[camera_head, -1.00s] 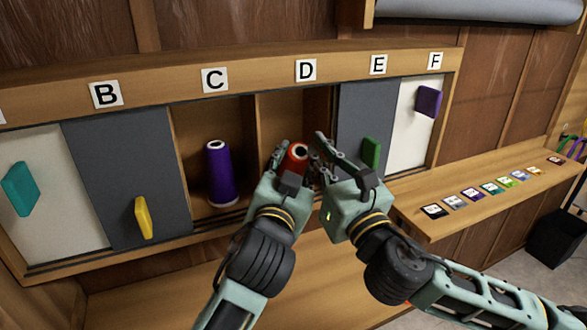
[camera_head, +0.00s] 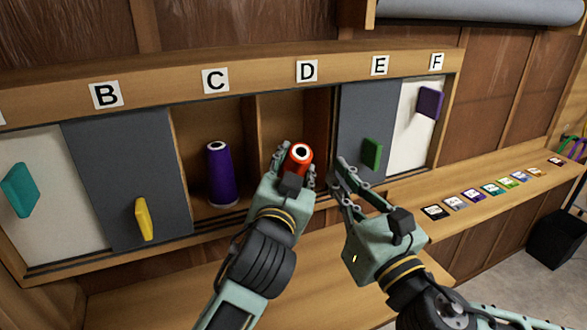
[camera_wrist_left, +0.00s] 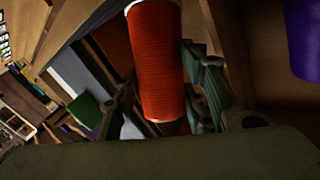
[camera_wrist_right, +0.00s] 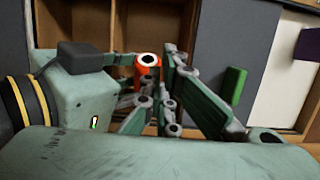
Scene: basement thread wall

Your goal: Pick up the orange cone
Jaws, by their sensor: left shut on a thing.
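The orange cone (camera_head: 300,157) is an orange-red thread cone with a white top ring and a dark hole. It stands out between the fingers of my left gripper (camera_head: 293,172), in front of the open compartment under D. My left gripper is shut on it. In the left wrist view the orange cone (camera_wrist_left: 157,60) fills the space between the fingers. My right gripper (camera_head: 348,182) is to the right of the cone and apart from it, in front of the green handle. In the right wrist view its fingers (camera_wrist_right: 168,115) show, but their gap is hard to judge.
A purple cone (camera_head: 221,175) stands in the open compartment under C. Sliding doors with a yellow handle (camera_head: 143,219) and a green handle (camera_head: 372,154) flank the openings. A shelf (camera_head: 430,232) with several small coloured cards juts out at the right.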

